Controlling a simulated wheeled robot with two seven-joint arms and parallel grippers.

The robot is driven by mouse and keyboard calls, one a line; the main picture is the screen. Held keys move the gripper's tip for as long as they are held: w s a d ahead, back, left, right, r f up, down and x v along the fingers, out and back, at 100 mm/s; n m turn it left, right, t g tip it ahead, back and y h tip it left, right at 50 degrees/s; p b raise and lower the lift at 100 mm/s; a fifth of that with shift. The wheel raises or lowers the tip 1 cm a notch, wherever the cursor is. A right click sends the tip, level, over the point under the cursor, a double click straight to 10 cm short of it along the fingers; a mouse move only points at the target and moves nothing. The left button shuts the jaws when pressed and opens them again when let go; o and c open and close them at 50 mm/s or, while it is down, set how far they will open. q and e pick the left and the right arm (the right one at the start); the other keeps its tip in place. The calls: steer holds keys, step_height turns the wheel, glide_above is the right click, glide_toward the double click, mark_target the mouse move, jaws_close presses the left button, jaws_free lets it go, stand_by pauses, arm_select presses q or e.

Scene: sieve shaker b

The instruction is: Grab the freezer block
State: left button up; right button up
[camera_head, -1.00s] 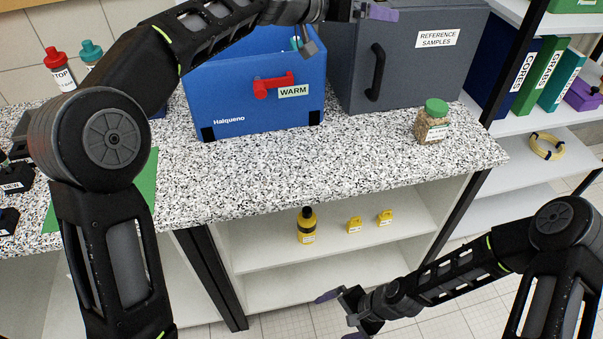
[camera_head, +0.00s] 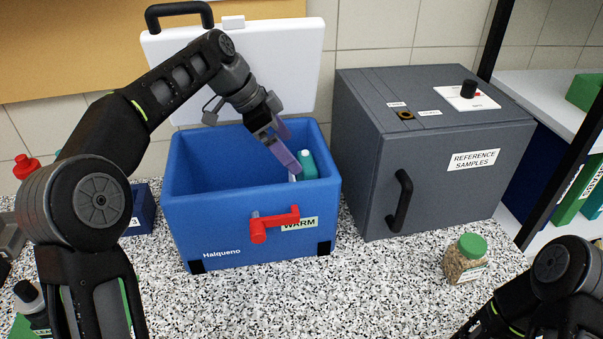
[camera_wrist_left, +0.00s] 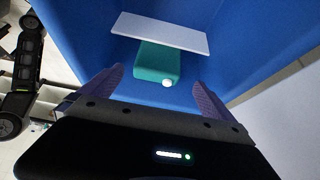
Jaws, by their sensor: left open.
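The freezer block looks to be the teal block with a white cap (camera_head: 308,165), inside the blue cool box (camera_head: 225,222) near its right wall. In the left wrist view the teal block (camera_wrist_left: 157,64) lies ahead of my fingers, roughly between them. My left gripper (camera_head: 284,152) reaches down into the open box, its purple fingers beside the block. The fingers (camera_wrist_left: 157,88) are apart, with nothing gripped. A white flat piece (camera_wrist_left: 160,32) lies at the block's far end. My right gripper is out of view; only part of its arm shows at lower right.
The box's white lid (camera_head: 290,65) stands open behind it. A red latch (camera_head: 272,224) is on its front. A grey reference samples cabinet (camera_head: 440,150) stands to the right, with a green-capped jar (camera_head: 464,259) in front. The speckled counter (camera_head: 330,295) is clear ahead of the box.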

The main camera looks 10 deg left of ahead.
arm_select(q)
steer(key=shift+s, duration=0.3)
steer(key=x, duration=0.2)
steer(key=shift+w+d+f, duration=0.1)
steer(key=shift+f, duration=0.25)
steer(key=shift+d, duration=0.1)
steer(key=p+x, duration=0.1)
steer(key=x, duration=0.4)
steer(key=shift+p, duration=0.3)
